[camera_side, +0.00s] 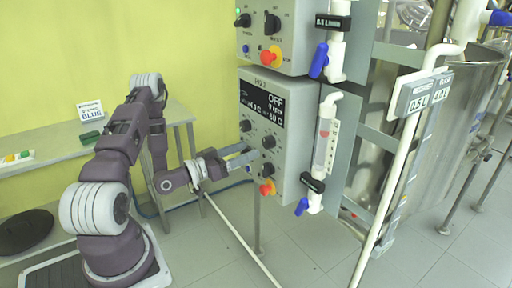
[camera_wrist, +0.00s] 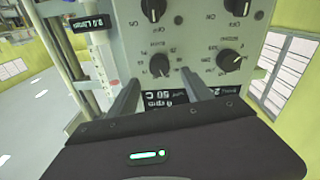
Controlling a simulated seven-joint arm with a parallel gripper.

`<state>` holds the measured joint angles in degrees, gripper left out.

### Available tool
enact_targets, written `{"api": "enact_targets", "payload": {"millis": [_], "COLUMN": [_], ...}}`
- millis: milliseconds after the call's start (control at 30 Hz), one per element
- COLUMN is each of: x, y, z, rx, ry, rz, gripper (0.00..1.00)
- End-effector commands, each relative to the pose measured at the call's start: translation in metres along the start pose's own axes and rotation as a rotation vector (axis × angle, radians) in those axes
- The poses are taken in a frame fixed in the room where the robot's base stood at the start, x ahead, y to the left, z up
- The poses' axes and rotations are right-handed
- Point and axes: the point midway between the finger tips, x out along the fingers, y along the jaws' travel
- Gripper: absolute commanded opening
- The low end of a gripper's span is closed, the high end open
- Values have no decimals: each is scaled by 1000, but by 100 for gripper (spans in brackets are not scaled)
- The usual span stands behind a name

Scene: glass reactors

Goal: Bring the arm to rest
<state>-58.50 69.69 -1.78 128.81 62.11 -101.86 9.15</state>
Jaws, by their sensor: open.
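My gripper (camera_side: 254,156) is in front of the lower control box (camera_side: 291,185), with its fingertips close to the knobs. It also shows in the wrist view (camera_wrist: 160,83), open, with its two fingers apart and nothing held between them. A black knob (camera_wrist: 160,65) appears between the fingertips in the wrist view, which is upside down. I cannot tell whether the fingers touch the panel or how much gap there is. The box's display (camera_side: 262,102) reads OFF, 0 rpm and 50 C.
A red emergency button (camera_side: 267,188) is just below the fingers. An upper control box (camera_side: 275,35) hangs above. White pipes with blue valves (camera_side: 302,206) and a steel vessel (camera_side: 430,130) stand right. A bench (camera_side: 55,160) with a sign (camera_side: 90,110) is behind my arm.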

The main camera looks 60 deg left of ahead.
Motion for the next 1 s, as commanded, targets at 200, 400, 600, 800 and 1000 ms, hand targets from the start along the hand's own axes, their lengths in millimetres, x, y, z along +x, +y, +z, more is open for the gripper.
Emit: {"api": "enact_targets", "payload": {"millis": [200,400,600,800,1000], "x": [-6,4,52,41,-47], "y": [0,14,118,120,159], "z": [0,4,36,-24,-112], "rx": [-1,31,402,648,520], "ry": [1,-38,-413,-797,-975], "rz": [1,45,370,160,-131], "gripper": [59,59,59,59,59]}}
